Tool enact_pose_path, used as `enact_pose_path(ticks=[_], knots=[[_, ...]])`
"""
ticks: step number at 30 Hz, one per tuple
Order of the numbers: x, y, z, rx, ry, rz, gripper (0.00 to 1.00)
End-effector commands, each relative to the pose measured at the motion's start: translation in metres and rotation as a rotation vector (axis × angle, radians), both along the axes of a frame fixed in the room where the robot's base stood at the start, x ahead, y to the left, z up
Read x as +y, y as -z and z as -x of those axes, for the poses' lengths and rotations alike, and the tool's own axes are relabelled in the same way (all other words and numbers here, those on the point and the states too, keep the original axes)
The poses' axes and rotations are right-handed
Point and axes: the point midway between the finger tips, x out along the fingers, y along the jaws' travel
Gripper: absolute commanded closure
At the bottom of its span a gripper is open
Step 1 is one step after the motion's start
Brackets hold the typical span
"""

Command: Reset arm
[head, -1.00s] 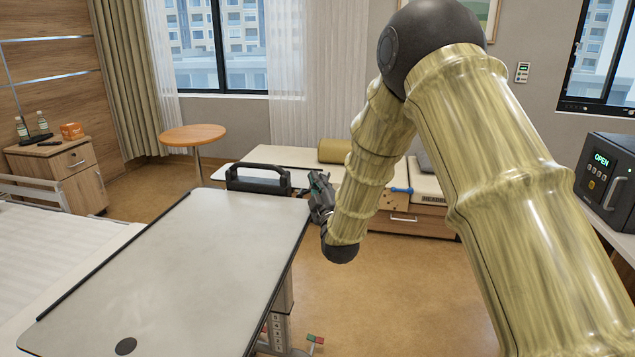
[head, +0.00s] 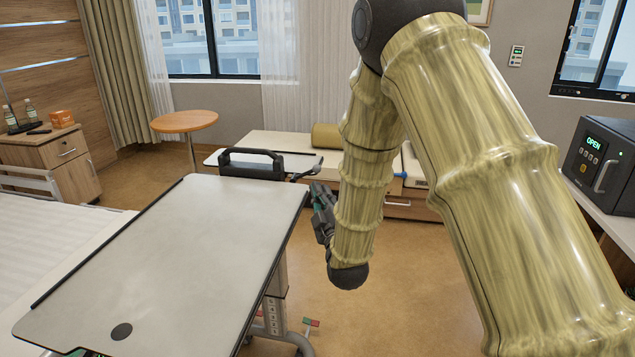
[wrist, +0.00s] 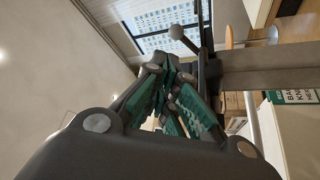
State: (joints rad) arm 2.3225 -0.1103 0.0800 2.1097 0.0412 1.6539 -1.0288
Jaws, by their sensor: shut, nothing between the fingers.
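My gripper (head: 322,208) is at the end of my yellow-green arm, just off the right edge of the overbed table (head: 190,250) in the head view. It also shows in the wrist view (wrist: 165,72), where its dark and green fingers come together with nothing seen between them. The table top is bare apart from a dark round spot near its front.
A bed (head: 50,235) lies at the left. A black box reading OPEN (head: 600,165) stands on a counter at the right. A round wooden table (head: 185,121) and a bench with a rolled cushion (head: 327,136) stand behind.

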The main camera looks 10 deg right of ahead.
Motion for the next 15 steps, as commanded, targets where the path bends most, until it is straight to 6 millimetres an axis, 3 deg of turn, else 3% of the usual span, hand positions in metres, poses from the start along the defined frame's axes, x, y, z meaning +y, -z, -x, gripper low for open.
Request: enact_pose_path(ticks=[5,15], knots=[[-0.0014,0.0029,0.0115,-0.001,0.001,0.001,1.0],[-0.0017,0.0034,0.0133,-0.001,0.0,0.0,1.0]])
